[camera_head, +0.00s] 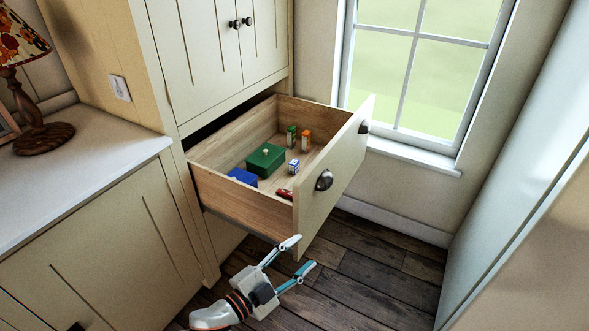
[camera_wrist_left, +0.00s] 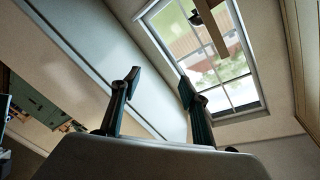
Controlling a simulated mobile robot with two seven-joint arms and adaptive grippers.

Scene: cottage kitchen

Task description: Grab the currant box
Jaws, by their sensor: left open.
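The open drawer (camera_head: 240,211) holds several small boxes, and no label is readable, so I cannot tell which one is the currant box. A small green carton (camera_head: 291,136) and an orange-and-white carton (camera_head: 306,140) stand upright at the back right. A small blue-and-white carton (camera_head: 293,167) stands nearer the front panel. A red item (camera_head: 285,194) lies partly hidden behind the drawer wall. My left gripper (camera_head: 300,255) is open and empty, below and outside the drawer's front corner. Its spread fingers also show in the left wrist view (camera_wrist_left: 158,87), with no box between them.
A green box with a pale knob (camera_head: 265,159) and a blue box (camera_head: 243,177) also sit in the drawer. The drawer front (camera_head: 333,178) juts into the room. A white counter (camera_head: 90,175) with a lamp (camera_head: 40,135) stands at left. The wooden floor (camera_head: 375,270) is clear.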

